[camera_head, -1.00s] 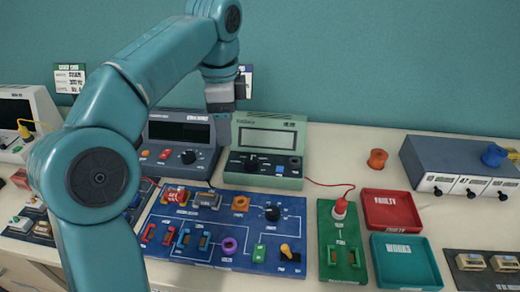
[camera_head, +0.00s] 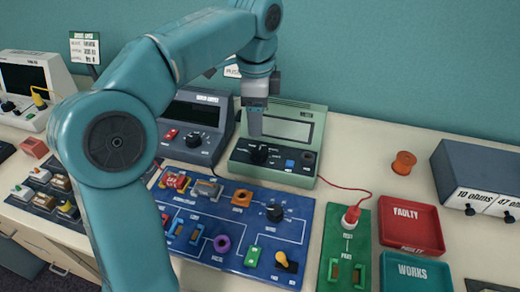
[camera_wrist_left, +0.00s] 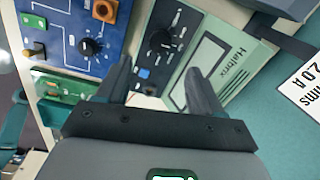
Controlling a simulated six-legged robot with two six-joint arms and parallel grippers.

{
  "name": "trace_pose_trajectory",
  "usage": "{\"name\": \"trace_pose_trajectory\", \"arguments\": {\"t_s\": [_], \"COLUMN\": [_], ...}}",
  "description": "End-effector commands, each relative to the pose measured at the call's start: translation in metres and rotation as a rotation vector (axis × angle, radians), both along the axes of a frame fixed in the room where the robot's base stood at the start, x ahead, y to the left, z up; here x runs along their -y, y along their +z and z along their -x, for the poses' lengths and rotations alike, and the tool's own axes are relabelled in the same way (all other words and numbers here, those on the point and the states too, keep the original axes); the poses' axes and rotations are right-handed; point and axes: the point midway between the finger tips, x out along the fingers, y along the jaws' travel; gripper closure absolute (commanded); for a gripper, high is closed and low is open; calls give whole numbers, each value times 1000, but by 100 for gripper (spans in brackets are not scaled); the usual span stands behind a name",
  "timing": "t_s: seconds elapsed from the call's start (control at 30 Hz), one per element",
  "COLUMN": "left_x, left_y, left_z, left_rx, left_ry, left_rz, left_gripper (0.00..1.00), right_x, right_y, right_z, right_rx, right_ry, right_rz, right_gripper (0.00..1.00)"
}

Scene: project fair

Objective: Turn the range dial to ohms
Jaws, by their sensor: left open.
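The green meter (camera_head: 225,168) stands behind the blue circuit board, with a blank display at its top. Its black range dial (camera_head: 262,154) is on the front panel, left of a blue button. My left gripper (camera_head: 255,130) is just above the dial, pointing down in front of the display, with no visible contact. In the left wrist view, the open fingers (camera_wrist_left: 158,82) are over the meter (camera_wrist_left: 238,58), and the dial (camera_wrist_left: 160,40) shows beyond the fingertips. The gap is empty. I cannot read the dial's setting. My right gripper is out of view.
A dark grey instrument (camera_head: 180,110) stands close left of the meter. The blue board (camera_head: 300,235) lies in front. A red lead (camera_head: 345,188) runs right to a green board (camera_head: 333,235). Red (camera_head: 408,218) and teal (camera_head: 415,285) trays are at the right.

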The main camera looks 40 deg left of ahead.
Motion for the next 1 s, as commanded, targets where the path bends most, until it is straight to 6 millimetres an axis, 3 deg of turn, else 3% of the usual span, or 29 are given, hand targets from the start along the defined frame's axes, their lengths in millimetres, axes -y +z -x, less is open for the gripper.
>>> {"name": "trace_pose_trajectory", "arguments": {"t_s": [0.03, 0.2, 0.4, 0.6, 0.87, 1.0], "left_x": [0, -1, -2, -2, -2, -2], "left_y": [-17, -57, -91, -104, -105, -105], "left_z": [0, -2, -6, -9, -10, -10], "left_rx": [-4, -4, -3, 0, 1, 1], "left_ry": [0, 0, -1, -1, -1, -1], "left_rz": [0, 1, 1, 1, 1, 1], "left_gripper": [33, 33, 33, 33, 33, 76], "right_x": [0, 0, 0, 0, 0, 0], "right_y": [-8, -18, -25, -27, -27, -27], "right_z": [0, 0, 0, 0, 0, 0], "right_rx": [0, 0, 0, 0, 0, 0], "right_ry": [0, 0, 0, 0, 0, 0], "right_rz": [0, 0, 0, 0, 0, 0], "right_gripper": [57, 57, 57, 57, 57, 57]}}
